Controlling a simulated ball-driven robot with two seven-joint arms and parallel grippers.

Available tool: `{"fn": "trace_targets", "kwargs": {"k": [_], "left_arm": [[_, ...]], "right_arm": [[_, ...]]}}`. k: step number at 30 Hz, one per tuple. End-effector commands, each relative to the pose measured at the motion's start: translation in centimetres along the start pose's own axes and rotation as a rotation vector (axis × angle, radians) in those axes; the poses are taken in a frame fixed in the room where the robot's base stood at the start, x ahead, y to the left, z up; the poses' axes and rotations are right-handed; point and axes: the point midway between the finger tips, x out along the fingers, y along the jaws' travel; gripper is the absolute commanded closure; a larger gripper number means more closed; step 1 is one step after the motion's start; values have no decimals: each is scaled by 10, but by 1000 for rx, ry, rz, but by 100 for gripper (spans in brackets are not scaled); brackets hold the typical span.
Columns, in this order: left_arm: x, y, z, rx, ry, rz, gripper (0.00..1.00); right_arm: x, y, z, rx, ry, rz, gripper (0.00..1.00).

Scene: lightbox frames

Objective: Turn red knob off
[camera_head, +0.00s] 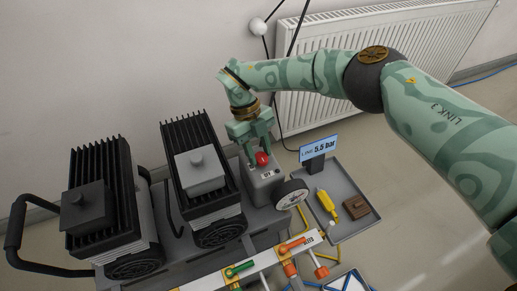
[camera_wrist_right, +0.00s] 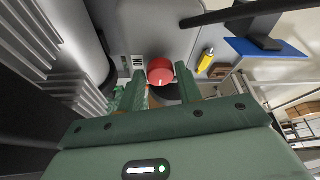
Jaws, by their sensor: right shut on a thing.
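The red knob (camera_head: 262,158) sits on top of a small grey switch box (camera_head: 265,183) with a dark label on its front. My right gripper (camera_head: 256,150) reaches down onto the box from above, its fingers at the knob. In the right wrist view the red knob (camera_wrist_right: 160,72) shows between the tips of my right gripper (camera_wrist_right: 160,82), which is shut on it. The fingers hide part of the knob, and its exact turn cannot be read. My left gripper is not in view.
Two black finned compressor units (camera_head: 103,210) stand left of the box. A round gauge (camera_head: 292,194) and a blue display reading 5.5 bar (camera_head: 319,148) are to its right. A grey tray (camera_head: 345,226) holds a yellow bottle (camera_head: 327,204) and a brown block (camera_head: 356,207). Valves with orange and green handles are in front.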

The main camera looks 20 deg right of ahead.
Motion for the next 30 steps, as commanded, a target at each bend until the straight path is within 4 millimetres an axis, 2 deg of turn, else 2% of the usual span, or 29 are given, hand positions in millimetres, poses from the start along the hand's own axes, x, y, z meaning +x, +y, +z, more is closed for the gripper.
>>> {"fn": "trace_targets", "kwargs": {"k": [5,6,8,16,20,24,30], "left_arm": [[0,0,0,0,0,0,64],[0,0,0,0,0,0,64],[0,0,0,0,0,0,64],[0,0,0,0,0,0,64],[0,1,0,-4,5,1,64],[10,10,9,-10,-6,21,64],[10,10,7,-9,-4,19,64]], "right_arm": [[-2,-1,1,-2,-5,-2,88],[-2,-1,1,-1,-5,-2,57],[-2,-1,1,-1,-5,-2,43],[-1,0,0,0,-2,0,43],[-12,0,0,2,-5,-1,43],[-41,0,0,3,-8,-3,43],[-96,0,2,2,-7,-3,43]]}}
